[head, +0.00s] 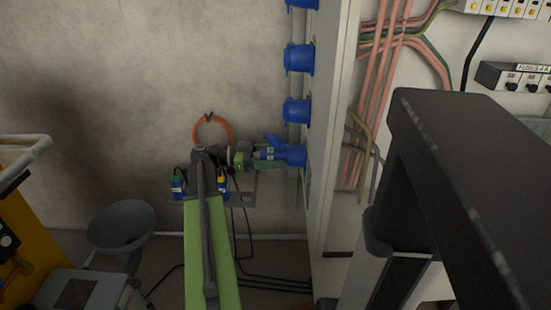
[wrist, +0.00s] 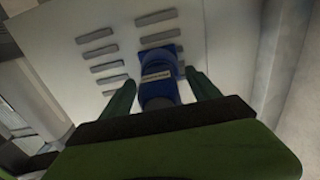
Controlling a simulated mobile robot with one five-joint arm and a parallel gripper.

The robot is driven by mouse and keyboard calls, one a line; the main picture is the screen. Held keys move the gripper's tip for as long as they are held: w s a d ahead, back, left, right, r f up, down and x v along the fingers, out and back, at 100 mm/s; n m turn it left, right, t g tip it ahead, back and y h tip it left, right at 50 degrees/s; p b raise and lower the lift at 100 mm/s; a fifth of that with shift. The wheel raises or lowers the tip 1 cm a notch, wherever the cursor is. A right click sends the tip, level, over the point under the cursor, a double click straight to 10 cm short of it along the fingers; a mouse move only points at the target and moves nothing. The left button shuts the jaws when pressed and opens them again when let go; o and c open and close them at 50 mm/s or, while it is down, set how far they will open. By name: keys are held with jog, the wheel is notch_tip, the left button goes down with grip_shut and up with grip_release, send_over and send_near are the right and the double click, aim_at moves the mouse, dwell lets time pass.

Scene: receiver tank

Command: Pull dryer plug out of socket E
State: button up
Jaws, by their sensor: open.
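A blue plug (head: 264,154) sits in a blue socket (head: 292,155) with a raised lid, low on the side of the cabinet. In the wrist view the labelled plug (wrist: 157,83) points away from me into the socket (wrist: 172,52); the label is too blurred to read. My gripper (head: 268,156) has come up to the plug from the left. In the wrist view my gripper (wrist: 159,78) is open, with one green finger on each side of the plug. I see a gap at the right finger; whether the left one touches is unclear.
More blue sockets (head: 298,59) line the cabinet edge above. Blue and yellow-topped plugs (head: 178,187) hang on a grey bracket (head: 243,198) below an orange ring (head: 212,130). Black cables run down to the floor. A grey funnel (head: 122,226) stands at the left.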

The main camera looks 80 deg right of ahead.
aim_at(257, 156)
grip_shut()
dwell(0.4)
jog(key=shift+w, duration=0.15)
jog(key=shift+w+a, duration=0.2)
jog(key=shift+w, duration=1.25)
jog(key=shift+w+a, duration=0.15)
jog(key=shift+w, duration=1.25)
jog(key=c, duration=0.7)
grip_release()
grip_shut()
